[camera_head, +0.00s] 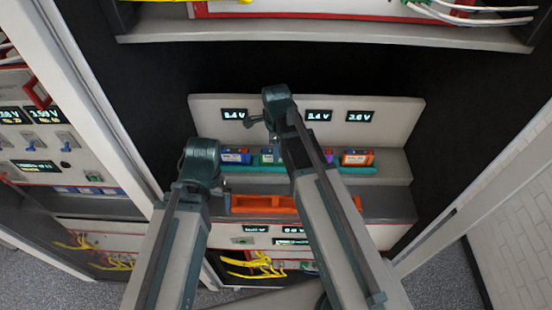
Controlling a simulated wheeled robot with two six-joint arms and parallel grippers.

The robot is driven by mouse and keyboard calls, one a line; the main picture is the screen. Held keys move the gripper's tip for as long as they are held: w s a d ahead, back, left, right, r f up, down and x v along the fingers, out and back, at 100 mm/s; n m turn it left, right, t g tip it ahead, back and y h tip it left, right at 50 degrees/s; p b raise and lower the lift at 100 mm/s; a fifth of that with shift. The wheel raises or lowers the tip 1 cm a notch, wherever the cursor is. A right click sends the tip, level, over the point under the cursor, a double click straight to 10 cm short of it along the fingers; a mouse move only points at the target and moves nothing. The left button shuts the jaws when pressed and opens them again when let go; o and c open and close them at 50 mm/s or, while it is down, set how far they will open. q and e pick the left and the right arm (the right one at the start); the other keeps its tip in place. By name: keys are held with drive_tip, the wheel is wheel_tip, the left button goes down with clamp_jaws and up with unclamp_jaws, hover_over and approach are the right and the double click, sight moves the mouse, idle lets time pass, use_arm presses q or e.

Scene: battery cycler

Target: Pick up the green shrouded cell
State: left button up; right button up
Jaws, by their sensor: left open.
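The green shrouded cell (267,155) stands in a row of cells on the shelf below the voltage displays. My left gripper (219,188) is open and empty, low and to the left of the green cell, near the left end of the shelf. It is small and partly hidden by its own wrist. My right gripper (256,121) is above the green cell, in front of the display panel. Its fingers are too small to tell whether they are open or shut. Neither gripper visibly touches the cell.
A blue cell (236,156) stands left of the green one. A purple cell (328,157) and an orange cell (357,157) stand to the right. They sit at a teal holder (358,170). An orange tray (250,204) lies on the lower ledge. Yellow cables (255,265) hang below.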

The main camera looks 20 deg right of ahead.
clamp_jaws()
idle(1.1)
